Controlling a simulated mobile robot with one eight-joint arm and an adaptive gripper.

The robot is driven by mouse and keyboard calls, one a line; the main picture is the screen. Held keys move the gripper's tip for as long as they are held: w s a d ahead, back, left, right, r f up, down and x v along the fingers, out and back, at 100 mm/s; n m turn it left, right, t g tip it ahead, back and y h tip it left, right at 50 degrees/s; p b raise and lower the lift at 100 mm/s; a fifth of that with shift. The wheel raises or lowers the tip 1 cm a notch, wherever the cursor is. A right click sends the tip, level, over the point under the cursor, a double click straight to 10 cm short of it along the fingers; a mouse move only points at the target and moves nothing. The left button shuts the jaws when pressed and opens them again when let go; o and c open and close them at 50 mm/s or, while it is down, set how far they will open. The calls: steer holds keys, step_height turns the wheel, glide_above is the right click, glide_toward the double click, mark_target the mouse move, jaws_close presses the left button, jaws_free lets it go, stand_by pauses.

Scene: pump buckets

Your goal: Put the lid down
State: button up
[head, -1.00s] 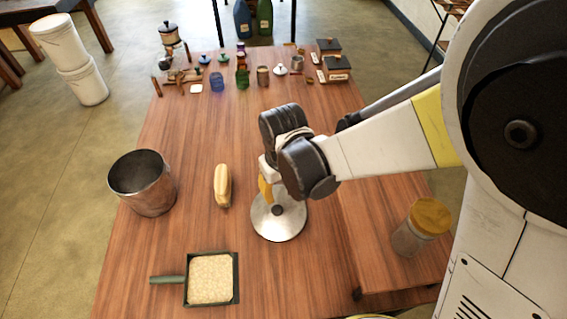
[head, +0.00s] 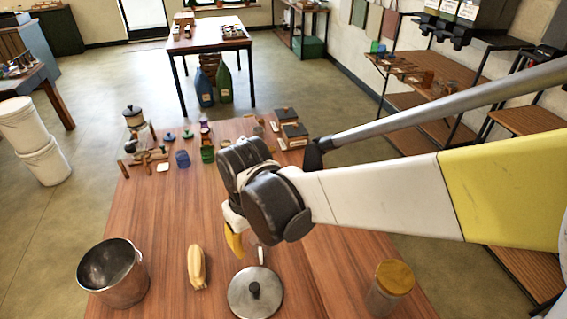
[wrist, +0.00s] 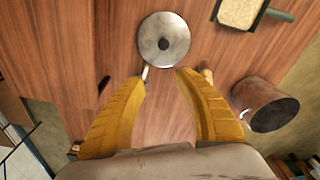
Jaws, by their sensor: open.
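The lid (head: 255,297) is a round grey metal disc with a dark knob. It lies flat on the wooden table in the head view, and it also shows in the wrist view (wrist: 163,57). My gripper (head: 247,250) is above the table, a little behind the lid in the head view. In the wrist view my gripper (wrist: 162,72) has its two yellow fingers spread apart with nothing between them. The lid lies beyond the fingertips, apart from them as far as I can tell.
A metal bucket (head: 112,274) stands open on the left. A bread-like roll (head: 196,267) lies between it and the lid. A jar with a yellow top (head: 390,287) stands right of the lid. A tray of pale grain (wrist: 241,11) shows in the wrist view. Small jars crowd the table's far end.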

steer(key=s+d+r+m+t, duration=0.1)
steer(key=d+r+m+t, duration=0.1)
steer(key=d, duration=0.6)
steer(key=s+d+r+m+t, duration=0.2)
steer(key=d+r+m, duration=0.1)
steer(key=d, duration=0.5)
steer(key=s+d+r+m+t, duration=0.1)
steer(key=d+r, duration=0.3)
steer(key=d, duration=0.5)
steer(key=shift+s+r+m+t, duration=0.25)
steer(key=shift+r+m+t, duration=0.05)
steer(key=shift+m+t, duration=0.4)
